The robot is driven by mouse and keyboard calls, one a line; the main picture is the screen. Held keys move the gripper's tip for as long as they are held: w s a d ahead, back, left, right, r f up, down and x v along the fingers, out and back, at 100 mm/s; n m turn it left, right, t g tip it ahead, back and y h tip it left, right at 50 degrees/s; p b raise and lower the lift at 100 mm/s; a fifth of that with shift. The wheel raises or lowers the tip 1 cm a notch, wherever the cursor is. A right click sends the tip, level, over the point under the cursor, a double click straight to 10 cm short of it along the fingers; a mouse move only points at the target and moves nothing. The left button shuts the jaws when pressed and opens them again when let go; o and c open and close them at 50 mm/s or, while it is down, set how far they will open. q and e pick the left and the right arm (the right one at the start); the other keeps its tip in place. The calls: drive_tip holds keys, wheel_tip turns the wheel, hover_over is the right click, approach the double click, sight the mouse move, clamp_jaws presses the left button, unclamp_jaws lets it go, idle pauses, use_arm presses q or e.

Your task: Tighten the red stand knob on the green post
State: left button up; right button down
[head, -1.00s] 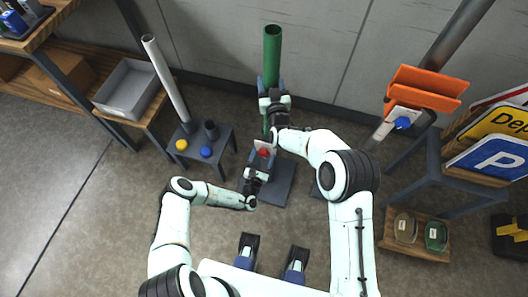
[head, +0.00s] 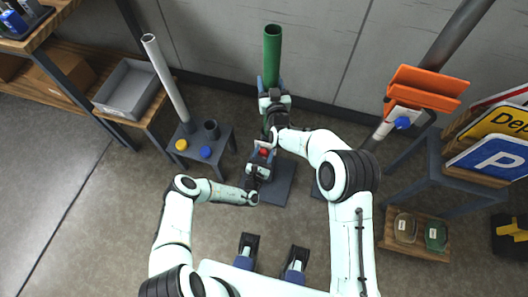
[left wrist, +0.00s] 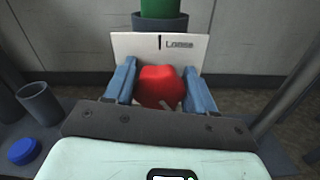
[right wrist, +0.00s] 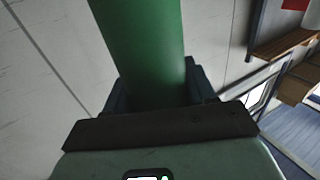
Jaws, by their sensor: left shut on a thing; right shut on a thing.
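The green post (head: 272,52) stands upright in its stand, whose dark base plate (head: 276,184) rests on the floor. The red knob (left wrist: 160,87) sits between the blue fingers of my left gripper (left wrist: 161,88), which is shut on it. Behind the knob is a white plate (left wrist: 182,46) with a black mark and the word "Loose". In the head view the red knob (head: 265,152) shows small at my left gripper (head: 262,155). My right gripper (head: 271,88) is shut around the green post (right wrist: 142,50) above the knob; its fingertips are partly hidden by the post.
A small dark table (head: 222,140) at left holds a grey post (head: 168,80), a dark cup (head: 211,130), a yellow cap (head: 181,145) and a blue cap (head: 206,152). At right are an orange part (head: 425,88) on a tilted post and several road signs (head: 492,158).

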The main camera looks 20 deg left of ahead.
use_arm(q)
drive_tip(key=m, duration=0.6)
drive_tip(key=shift+d, duration=0.15)
drive_tip(key=m, duration=0.4)
drive_tip(key=shift+f+m, duration=0.2)
drive_tip(key=shift+m, duration=0.2)
drive_tip(key=shift+d, duration=0.1)
drive_tip(key=o, duration=0.9)
drive_tip(key=shift+o, duration=0.2)
drive_tip(key=s, duration=1.2)
drive_tip(key=shift+a, duration=0.25)
